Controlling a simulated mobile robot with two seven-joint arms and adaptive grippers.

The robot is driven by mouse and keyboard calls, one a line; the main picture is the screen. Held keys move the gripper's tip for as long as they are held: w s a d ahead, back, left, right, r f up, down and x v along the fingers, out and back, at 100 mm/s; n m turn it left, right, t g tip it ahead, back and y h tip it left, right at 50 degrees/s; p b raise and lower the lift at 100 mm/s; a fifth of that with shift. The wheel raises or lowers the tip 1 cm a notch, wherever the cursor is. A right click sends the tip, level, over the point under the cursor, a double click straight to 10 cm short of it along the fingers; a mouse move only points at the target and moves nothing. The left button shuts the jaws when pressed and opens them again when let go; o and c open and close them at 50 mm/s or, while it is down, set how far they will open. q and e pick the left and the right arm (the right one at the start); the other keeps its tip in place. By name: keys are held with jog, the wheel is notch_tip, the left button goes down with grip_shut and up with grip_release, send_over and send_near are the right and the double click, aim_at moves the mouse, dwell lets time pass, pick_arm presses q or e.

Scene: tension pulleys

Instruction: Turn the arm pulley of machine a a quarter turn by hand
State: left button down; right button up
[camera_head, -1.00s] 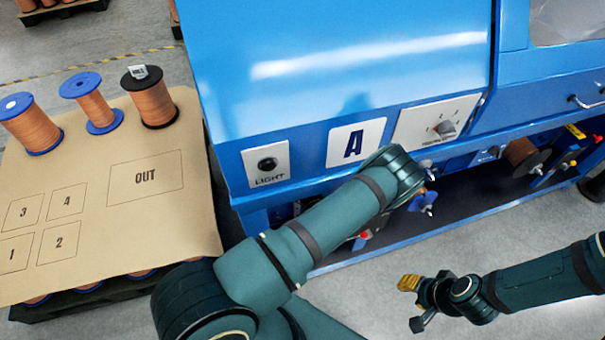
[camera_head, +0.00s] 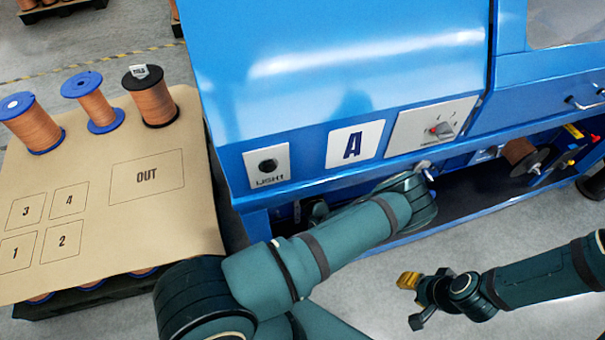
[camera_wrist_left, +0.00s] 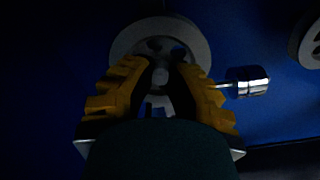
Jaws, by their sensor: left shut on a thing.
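In the left wrist view a grey round pulley (camera_wrist_left: 198,37) with holes in its face stands on a dark blue panel. I take it for the arm pulley. The two yellow, ridged fingers of my left gripper (camera_wrist_left: 162,72) reach over its face and are shut on it, one on each side of its middle. The view is dark, so the exact contact is hard to see. In the head view my left arm hides this gripper and the pulley below the blue machine A (camera_head: 340,80). My right gripper (camera_head: 412,302) is open and empty above the floor at lower right.
A shiny metal knob (camera_wrist_left: 247,82) sticks out beside the right finger, and part of another grey wheel (camera_wrist_left: 310,42) shows at the right edge. The machine's lower bay holds a copper spool (camera_head: 519,151). A tan table (camera_head: 100,200) with copper spools stands at left.

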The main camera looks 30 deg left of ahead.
pick_arm(q)
jog(key=shift+m, duration=3.7)
jog(key=c, duration=0.9)
grip_release()
jog(key=v, duration=1.2)
jog(key=shift+s, duration=0.1)
